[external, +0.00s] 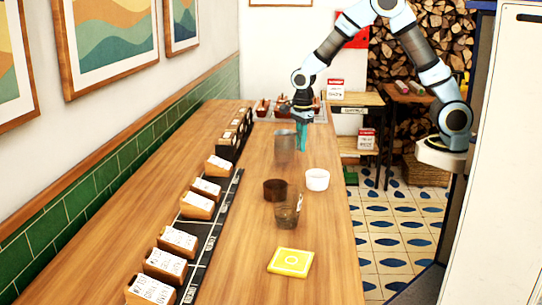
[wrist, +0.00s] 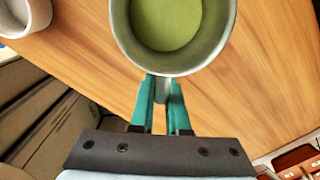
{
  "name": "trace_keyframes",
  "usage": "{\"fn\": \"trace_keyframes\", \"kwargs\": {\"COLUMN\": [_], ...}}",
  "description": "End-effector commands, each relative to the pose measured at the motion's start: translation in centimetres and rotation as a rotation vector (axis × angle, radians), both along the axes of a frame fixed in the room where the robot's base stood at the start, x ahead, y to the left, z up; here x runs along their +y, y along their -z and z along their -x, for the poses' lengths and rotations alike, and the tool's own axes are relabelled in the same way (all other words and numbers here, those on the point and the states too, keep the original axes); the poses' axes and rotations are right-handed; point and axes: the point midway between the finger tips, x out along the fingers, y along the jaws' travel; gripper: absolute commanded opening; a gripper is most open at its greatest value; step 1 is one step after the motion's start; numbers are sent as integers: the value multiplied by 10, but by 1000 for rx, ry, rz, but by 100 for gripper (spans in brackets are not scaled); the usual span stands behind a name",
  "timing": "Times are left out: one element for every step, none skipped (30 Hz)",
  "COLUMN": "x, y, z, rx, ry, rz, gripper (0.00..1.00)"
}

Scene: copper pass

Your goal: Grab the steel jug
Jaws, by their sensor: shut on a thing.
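The steel jug (external: 284,148) is upright over the wooden counter, towards its far end. In the wrist view I look down into the jug (wrist: 213,55), which has green inside it. My gripper (external: 301,135) is at the jug's right side. In the wrist view its two teal fingers (wrist: 161,88) are shut on the jug's handle, just below the rim. The fingers hide most of the handle. I cannot tell whether the jug's base touches the counter.
A white cup (external: 317,180), a dark brown bowl (external: 275,190) and a glass (external: 287,217) stand nearer on the counter (external: 235,255). A yellow square (external: 291,261) lies nearest. Labelled wooden blocks (external: 178,241) line the left. Containers (external: 285,106) stand at the far end.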

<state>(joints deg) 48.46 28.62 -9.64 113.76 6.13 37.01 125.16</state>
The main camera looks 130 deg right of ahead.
Motion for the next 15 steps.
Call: {"fn": "trace_keyframes", "kwargs": {"x": [-1,-1,-1,-1,-1,-1,-1,-1,-1,-1,-1,-1,-1,-1,0], "y": [-6,-9,-13,-16,-19,-23,-26,-29,-33,-36,-39,-43,-45,-48,-51], "z": [-1,-1,-1,-1,-1,-1,-1,-1,-1,-1,-1,-1,-1,-1,-1], "rx": [-2,-2,-2,-2,-3,-3,-2,-2,-2,-2,-2,-3,-2,-2,-2], "ry": [-1,-1,-1,-1,-1,-1,0,0,-1,-1,-1,-1,-1,-1,-1], "rz": [4,4,4,4,3,3,4,4,3,4,4,3,3,3,3], "gripper": [0,0,0,0,0,0,0,0,0,0,0,0,0,0,0]}}
